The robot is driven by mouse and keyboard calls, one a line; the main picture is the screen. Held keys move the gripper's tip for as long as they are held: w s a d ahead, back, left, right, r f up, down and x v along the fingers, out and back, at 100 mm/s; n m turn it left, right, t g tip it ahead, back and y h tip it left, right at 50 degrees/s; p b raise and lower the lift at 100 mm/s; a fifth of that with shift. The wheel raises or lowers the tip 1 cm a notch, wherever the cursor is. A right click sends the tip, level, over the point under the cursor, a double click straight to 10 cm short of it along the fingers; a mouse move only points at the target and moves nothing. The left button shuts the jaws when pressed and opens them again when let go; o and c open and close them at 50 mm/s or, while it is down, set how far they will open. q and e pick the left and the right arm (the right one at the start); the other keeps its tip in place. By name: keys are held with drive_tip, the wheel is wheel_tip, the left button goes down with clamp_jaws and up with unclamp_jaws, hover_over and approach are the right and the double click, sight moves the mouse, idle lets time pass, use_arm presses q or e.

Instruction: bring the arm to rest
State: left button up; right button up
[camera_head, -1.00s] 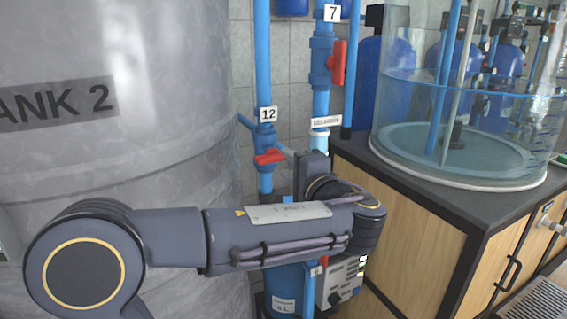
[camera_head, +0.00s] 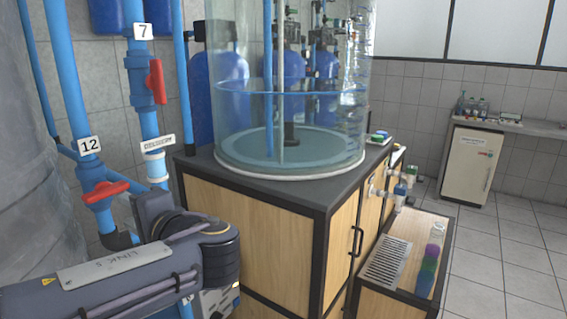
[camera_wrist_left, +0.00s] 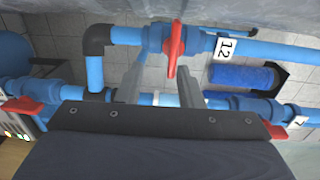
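My left arm comes in from the lower left of the head view, with its wrist beside the blue pipes. My left gripper shows in the left wrist view (camera_wrist_left: 160,72), its two grey fingers apart with nothing held between them. The red handle of valve 12 (camera_head: 106,192) lies crosswise on its blue pipe, just above my wrist in the head view. In the wrist view the red handle (camera_wrist_left: 173,48) stands just past the fingertips, and I cannot tell whether they touch it. My right gripper is not in view.
A clear water tank (camera_head: 290,120) stands on a wooden cabinet (camera_head: 255,225) right of the arm. Valve 7 has a red handle (camera_head: 156,81) along its pipe. A grey tank (camera_head: 35,190) is at the left. Tiled floor (camera_head: 500,260) is open at the right.

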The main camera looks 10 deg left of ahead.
use_arm(q)
drive_tip(key=s+a+f+n+g+h+p, duration=0.15)
drive_tip(key=s+f+g+h+p, duration=0.25)
drive_tip(key=s+f+h, duration=0.75)
drive_tip(key=s+d+f+n+t+h+p, duration=0.1)
drive_tip(key=s+d+f+n+h, duration=0.1)
drive_tip(key=d, duration=0.4)
drive_tip(key=s+d+f+n+h+p, duration=0.2)
drive_tip(key=s+d+f+n+h, duration=0.1)
drive_tip(key=s+d+n+h, duration=0.1)
drive_tip(key=shift+s+d+t+h, duration=0.4)
drive_tip(key=shift+s+d+h, duration=0.45)
drive_tip(key=shift+d, duration=0.3)
drive_tip(key=shift+s+a, duration=0.1)
